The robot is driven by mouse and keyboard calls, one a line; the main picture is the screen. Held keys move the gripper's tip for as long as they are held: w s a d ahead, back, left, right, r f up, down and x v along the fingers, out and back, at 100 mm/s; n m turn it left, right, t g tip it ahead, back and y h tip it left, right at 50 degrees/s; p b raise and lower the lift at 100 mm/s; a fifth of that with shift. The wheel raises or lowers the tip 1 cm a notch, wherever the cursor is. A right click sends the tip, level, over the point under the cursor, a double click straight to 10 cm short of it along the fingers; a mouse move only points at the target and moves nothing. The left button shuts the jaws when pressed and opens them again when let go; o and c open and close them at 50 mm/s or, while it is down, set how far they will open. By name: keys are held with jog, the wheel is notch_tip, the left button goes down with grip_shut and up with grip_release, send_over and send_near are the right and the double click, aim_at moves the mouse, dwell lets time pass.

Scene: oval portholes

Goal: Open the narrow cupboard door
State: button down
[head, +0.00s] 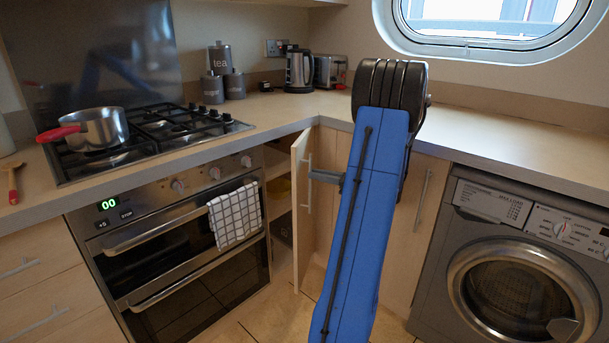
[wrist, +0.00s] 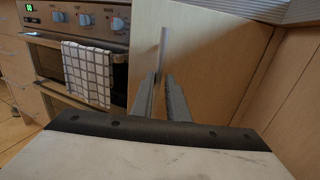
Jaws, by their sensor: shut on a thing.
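The narrow cupboard door (head: 299,215) is pale wood and stands partly open beside the oven, so its front edge faces me and shelves show in the gap to its left. Its upright metal bar handle (head: 309,190) is on the door's right-hand face. My gripper (head: 313,177) is shut on the handle. In the wrist view my gripper (wrist: 160,85) has its two fingers around the handle (wrist: 162,48), with the door (wrist: 205,65) behind. My blue arm hides part of the cupboard front to the right.
The oven (head: 180,250) with a checked towel (head: 235,215) stands left of the cupboard opening (head: 278,190). A washing machine (head: 515,270) is at the right. The worktop (head: 480,130) runs above. Some floor (head: 280,318) shows below the door.

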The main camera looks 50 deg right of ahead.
jog(key=shift+s+d+r, duration=0.1)
jog(key=shift+s+d, duration=0.35)
jog(key=shift+d, duration=0.3)
jog(key=shift+s+d+f, duration=0.1)
jog(key=shift+s+d, duration=0.35)
jog(key=shift+d, duration=0.25)
jog(key=shift+s+d+r, duration=0.1)
jog(key=shift+s+d, duration=0.35)
jog(key=shift+d, duration=0.3)
jog(key=c, duration=1.8)
grip_release()
jog(key=shift+w, duration=0.15)
jog(key=shift+c, duration=0.2)
jog(key=shift+a, duration=0.1)
notch_tip(320, 180, up, 10)
jog(key=shift+c, duration=0.3)
